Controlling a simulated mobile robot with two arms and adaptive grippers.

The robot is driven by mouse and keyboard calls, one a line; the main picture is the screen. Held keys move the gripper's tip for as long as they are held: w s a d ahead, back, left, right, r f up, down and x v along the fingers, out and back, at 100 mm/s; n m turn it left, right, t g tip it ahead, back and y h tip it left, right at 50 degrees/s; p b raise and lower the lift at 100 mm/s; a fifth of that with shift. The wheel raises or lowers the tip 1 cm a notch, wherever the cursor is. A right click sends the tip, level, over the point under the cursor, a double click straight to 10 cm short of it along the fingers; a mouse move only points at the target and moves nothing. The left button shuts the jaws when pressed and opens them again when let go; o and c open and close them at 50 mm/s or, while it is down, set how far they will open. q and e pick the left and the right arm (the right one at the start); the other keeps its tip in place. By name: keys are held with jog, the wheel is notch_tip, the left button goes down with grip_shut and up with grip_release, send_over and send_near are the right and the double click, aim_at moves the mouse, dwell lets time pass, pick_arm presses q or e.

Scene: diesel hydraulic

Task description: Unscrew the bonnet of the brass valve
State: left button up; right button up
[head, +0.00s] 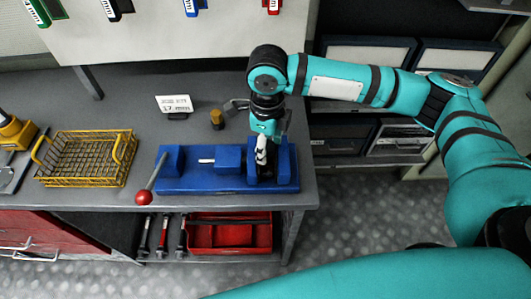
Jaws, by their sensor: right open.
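A small brass-coloured piece (217,119) stands upright on the grey bench, behind the blue vise (190,183). I cannot tell whether it is the whole valve or one part of it. My right gripper (262,158) points down over the right end of the vise, close to its jaws. It is open. The gripper hides the space between the jaws there, so I cannot tell whether anything is clamped in it. The vise's lever with a red ball (143,197) sticks out at the front left. My left gripper is out of view.
A yellow wire basket (85,160) stands left of the vise. A white card (174,104) reading 17 mm stands behind it. A red tray (230,234) sits on the lower shelf. Bare bench top (125,100) lies behind the basket.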

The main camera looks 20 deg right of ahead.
jog(key=m, duration=1.4)
jog(key=shift+m, duration=0.3)
jog(key=m, duration=0.4)
jog(key=shift+m, duration=0.4)
jog(key=m, duration=0.5)
